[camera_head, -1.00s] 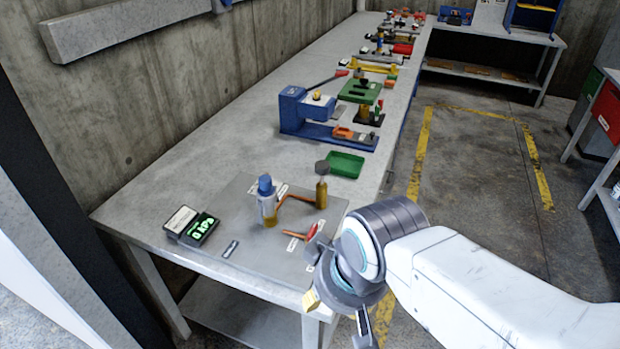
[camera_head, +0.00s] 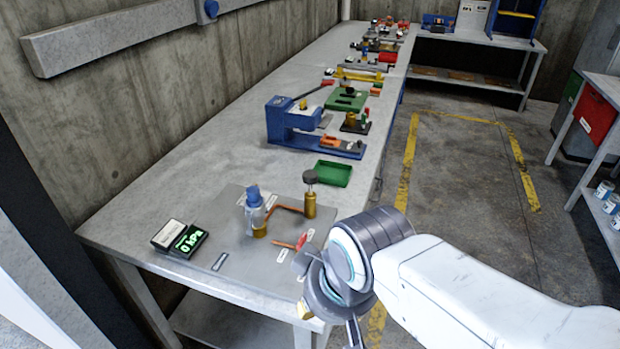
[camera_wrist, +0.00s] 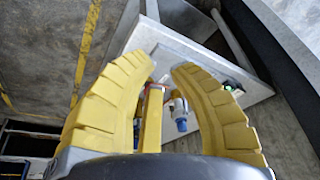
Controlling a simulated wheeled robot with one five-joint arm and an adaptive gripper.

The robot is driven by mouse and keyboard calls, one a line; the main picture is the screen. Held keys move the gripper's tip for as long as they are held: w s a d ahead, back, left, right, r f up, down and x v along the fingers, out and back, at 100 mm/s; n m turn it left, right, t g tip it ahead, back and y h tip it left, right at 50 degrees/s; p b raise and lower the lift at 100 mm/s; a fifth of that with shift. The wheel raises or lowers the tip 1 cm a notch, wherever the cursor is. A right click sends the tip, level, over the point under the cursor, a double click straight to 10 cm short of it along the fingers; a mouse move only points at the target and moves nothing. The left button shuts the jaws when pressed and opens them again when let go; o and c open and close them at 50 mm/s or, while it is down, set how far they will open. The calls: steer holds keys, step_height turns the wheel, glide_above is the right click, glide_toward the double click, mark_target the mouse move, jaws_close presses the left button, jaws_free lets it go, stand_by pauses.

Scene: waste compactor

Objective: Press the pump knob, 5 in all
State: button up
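The pump knob (camera_head: 310,177) is a dark round cap on a thin stem above an upright brass cylinder (camera_head: 310,205), on a grey plate at the near end of the bench. A copper pipe (camera_head: 285,208) runs from it to a blue-topped fitting (camera_head: 254,199), whose blue top also shows in the wrist view (camera_wrist: 181,115). A small display (camera_head: 189,241) reads 0 kPa. My gripper (camera_head: 330,321) is at the bench's near right edge, apart from the knob. In the wrist view its yellow fingers (camera_wrist: 162,62) are spread with a wide gap; I cannot clearly pick out the knob there.
A red-handled valve (camera_head: 302,240) with a copper pipe lies on the plate near my gripper. A green tray (camera_head: 333,173) and a blue press (camera_head: 300,130) stand beyond the pump. The floor (camera_head: 470,190) right of the bench is clear.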

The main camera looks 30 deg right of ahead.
jaws_close()
steer(key=shift+c, duration=1.1)
jaws_free()
